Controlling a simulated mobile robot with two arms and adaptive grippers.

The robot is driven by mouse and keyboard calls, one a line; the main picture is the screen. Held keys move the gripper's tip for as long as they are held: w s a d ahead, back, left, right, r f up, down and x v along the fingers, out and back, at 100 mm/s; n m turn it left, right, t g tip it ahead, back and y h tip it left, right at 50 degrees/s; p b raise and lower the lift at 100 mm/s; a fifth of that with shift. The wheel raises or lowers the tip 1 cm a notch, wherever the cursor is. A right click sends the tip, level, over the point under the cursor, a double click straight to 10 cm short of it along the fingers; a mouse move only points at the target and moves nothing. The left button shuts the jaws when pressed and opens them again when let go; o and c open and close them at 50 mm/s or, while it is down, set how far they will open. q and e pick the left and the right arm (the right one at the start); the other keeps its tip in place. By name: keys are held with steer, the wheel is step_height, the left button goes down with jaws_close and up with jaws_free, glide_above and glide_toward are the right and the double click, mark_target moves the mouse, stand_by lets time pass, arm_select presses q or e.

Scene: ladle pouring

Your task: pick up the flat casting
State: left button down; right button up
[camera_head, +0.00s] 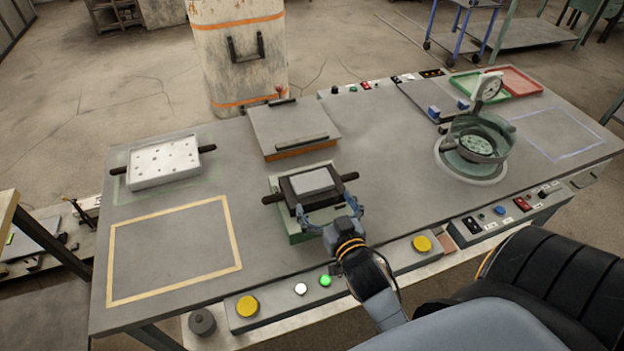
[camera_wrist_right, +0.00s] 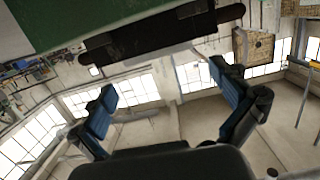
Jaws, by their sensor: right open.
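The flat casting (camera_head: 313,181) is a light grey slab lying in a dark mould (camera_head: 291,190) with bar handles at its sides. The mould sits on a green base (camera_head: 284,231) at the front middle of the table. My right gripper (camera_head: 331,212) is open at the near side of the mould, its fingers spread. The right wrist view shows the open fingers (camera_wrist_right: 163,80) with the dark mould (camera_wrist_right: 160,32) and green base (camera_wrist_right: 60,22) above them in the picture. I cannot clearly make out the casting there. My left gripper is not in view.
A grey plate with a handle bar (camera_head: 292,127) lies behind the mould. A white perforated tray (camera_head: 164,163) stands at left, behind a yellow-outlined empty area (camera_head: 175,252). A green pot with a gauge (camera_head: 478,138) stands at right. Buttons (camera_head: 247,306) line the front edge.

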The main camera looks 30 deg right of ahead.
mark_target(313, 183)
steer(key=shift+w+d+f, duration=0.1)
steer(key=shift+w+d, duration=0.05)
steer(key=shift+w, duration=0.75)
steer(key=shift+w+d+p, duration=0.2)
steer(key=shift+w+p, duration=0.2)
steer(key=shift+w, duration=0.2)
steer(key=x, duration=0.3)
steer(key=shift+w+d+f+p, duration=0.15)
steer(key=shift+f+p, duration=0.1)
steer(key=shift+p, duration=0.15)
steer(key=shift+w+f, duration=0.1)
steer(key=shift+w, duration=0.2)
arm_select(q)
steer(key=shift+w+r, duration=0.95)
arm_select(e)
steer(key=shift+s, duration=0.1)
steer(key=shift+c, duration=0.2)
steer(key=c, duration=1)
steer(key=shift+c, duration=0.2)
